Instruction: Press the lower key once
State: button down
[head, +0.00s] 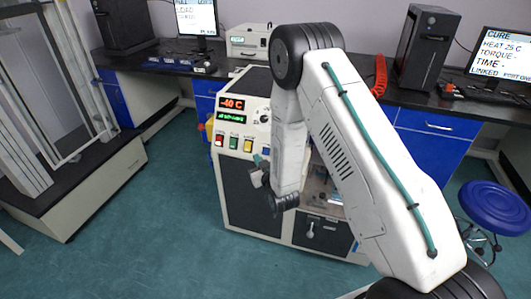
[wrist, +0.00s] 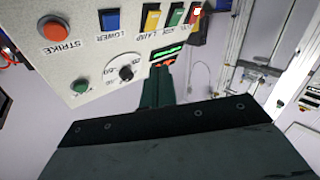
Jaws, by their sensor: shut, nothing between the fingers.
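The lower key (wrist: 109,19) is a blue rectangular key in the wrist view, with the label LOWER beside it. It sits on the pale control panel (wrist: 85,55) between the orange-red STRIKE button (wrist: 54,28) and the yellow lamp key (wrist: 151,18). My gripper (wrist: 160,85) is shut and empty, its dark green fingers in front of the panel near the dial and the small display. The blue key lies up and left of the fingertips in that view, apart from them. In the head view my gripper (head: 258,168) is beside the machine's front; I cannot make out the blue key there.
The rheometer cabinet (head: 240,200) shows a red display reading -40 C (head: 232,104). Red (head: 219,140), green (head: 234,143) and yellow (head: 248,146) keys are close together. A blue stool (head: 495,208) stands right, a glass-framed machine (head: 75,90) left.

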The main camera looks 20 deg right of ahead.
aim_at(266, 151)
jog(key=shift+w+d+f, duration=0.65)
jog(key=shift+w+d, duration=0.1)
jog(key=shift+w, duration=0.3)
jog(key=shift+w+d+f, duration=0.7)
jog(key=shift+w+d, duration=0.1)
jog(key=shift+w, duration=0.25)
jog(key=shift+w+d+f, duration=0.65)
jog(key=shift+w+d, duration=0.1)
jog(key=shift+w, duration=0.3)
jog(key=shift+w+d, duration=0.1)
jog(key=shift+w, duration=0.05)
jog(key=shift+w+d+f, duration=0.1)
jog(key=shift+w+f, duration=0.05)
jog(key=shift+f, duration=0.05)
